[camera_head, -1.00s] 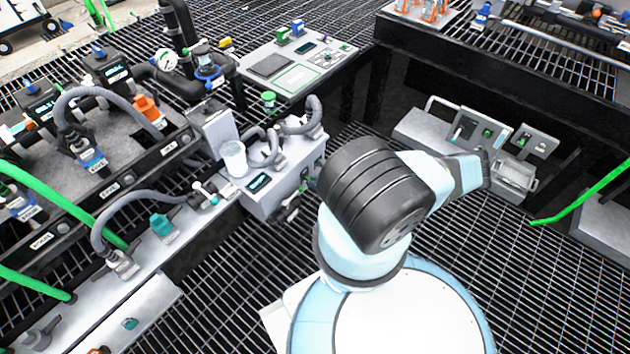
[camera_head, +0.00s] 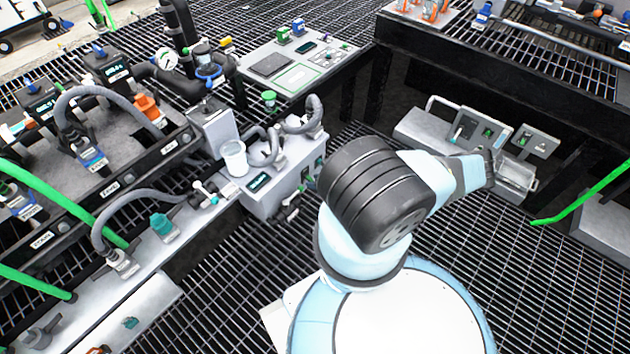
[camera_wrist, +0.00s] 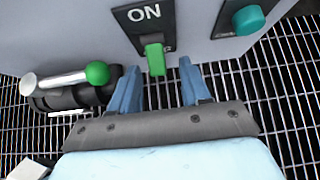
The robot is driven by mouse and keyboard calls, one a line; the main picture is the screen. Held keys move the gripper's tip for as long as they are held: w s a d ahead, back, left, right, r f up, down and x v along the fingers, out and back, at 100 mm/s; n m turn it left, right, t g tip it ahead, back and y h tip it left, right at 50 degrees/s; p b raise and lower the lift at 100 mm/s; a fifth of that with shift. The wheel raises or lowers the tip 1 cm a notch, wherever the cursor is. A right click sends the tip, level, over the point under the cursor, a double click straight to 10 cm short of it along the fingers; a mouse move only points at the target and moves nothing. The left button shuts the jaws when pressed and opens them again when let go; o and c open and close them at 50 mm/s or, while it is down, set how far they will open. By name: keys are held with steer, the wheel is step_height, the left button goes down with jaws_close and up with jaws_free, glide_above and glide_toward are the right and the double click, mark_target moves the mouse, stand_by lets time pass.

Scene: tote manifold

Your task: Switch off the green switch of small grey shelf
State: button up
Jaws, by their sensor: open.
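The small grey shelf (camera_head: 262,203) is a grey box unit left of my arm in the head view. Its grey front face (camera_wrist: 205,45) fills the top of the wrist view. The green switch (camera_wrist: 154,58) sits on a black plate (camera_wrist: 146,28) marked ON, with its green lever just below the lettering. My gripper (camera_wrist: 160,84) is open and empty. Its two blue fingers point at the face, one on either side of the switch and short of it; I see no contact. In the head view my arm hides the gripper.
A teal knob (camera_wrist: 248,19) is on the face right of the switch. A valve handle with a green ball (camera_wrist: 97,73) and black pipe sticks out at lower left, close to the left finger. A white cup (camera_head: 235,158) stands on the shelf. Grating floor lies below.

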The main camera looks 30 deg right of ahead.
steer(key=v, duration=1.3)
steer(key=shift+d, duration=0.15)
